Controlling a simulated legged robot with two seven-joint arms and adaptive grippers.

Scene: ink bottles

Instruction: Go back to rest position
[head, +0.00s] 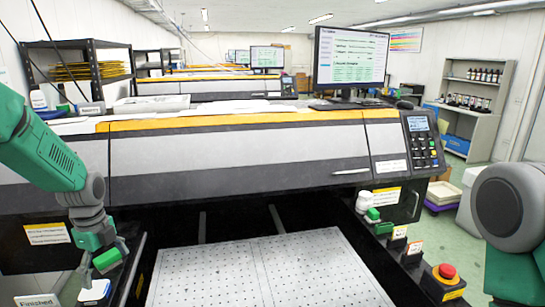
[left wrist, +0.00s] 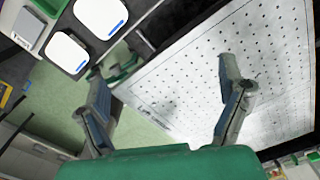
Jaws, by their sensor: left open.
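My left gripper (head: 104,254) hangs low at the left in the head view, in front of the printer and above the area marked "Finished". In the left wrist view its two fingers (left wrist: 162,76) are spread wide with nothing between them. A white bottle with a blue mark (head: 95,292) sits just below it in the head view. Two white bottles, an upper one (left wrist: 100,16) and a lower one (left wrist: 67,54), show at the upper left of the left wrist view, apart from the fingers. My right arm shows at the right edge of the head view; its gripper is out of frame.
A wide printer (head: 240,150) spans the scene. A perforated white plate (head: 262,272) lies in front, bare. On the right ledge stand a white bottle (head: 364,201), green holders (head: 384,228) and a red emergency button (head: 447,271). A monitor (head: 350,58) stands behind.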

